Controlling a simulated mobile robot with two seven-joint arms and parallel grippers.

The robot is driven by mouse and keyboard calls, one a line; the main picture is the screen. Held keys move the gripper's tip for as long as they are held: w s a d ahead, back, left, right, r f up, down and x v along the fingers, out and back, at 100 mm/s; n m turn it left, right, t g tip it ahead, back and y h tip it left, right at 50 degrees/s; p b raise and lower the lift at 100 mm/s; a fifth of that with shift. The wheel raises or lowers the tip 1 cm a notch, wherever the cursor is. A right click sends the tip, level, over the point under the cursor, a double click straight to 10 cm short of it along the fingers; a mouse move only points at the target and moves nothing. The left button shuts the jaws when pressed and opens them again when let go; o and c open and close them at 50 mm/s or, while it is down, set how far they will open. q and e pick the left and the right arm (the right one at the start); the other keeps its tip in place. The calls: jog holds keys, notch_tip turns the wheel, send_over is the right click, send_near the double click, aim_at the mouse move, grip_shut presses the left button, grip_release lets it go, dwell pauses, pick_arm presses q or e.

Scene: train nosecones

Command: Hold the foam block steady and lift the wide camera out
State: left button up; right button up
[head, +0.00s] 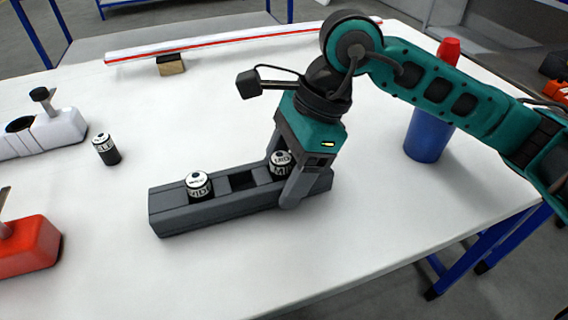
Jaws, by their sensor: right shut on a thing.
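The dark grey foam block (230,205) lies flat on the white table, with a row of pockets in its top. One black camera with a white top (199,184) sits in its left pocket. Another similar camera (281,162) sits towards the right end, partly hidden by my right gripper. The pocket between them is empty. I cannot read the labels surely enough to tell which is the wide camera. My right gripper (283,184) points down over the block's right part and is shut on the block, one finger against its front side; the far finger is mostly hidden. My left gripper is not in view.
A loose camera (105,149) stands on the table left of the block. A white nosecone (55,130) and a red one (28,245) lie at the left edge. A blue cylinder (427,138) stands at right, behind my arm. The table's front is clear.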

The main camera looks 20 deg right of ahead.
jog(key=shift+f, duration=0.25)
dwell(0.4)
jog(key=o, duration=1.2)
jog(key=c, duration=1)
dwell(0.4)
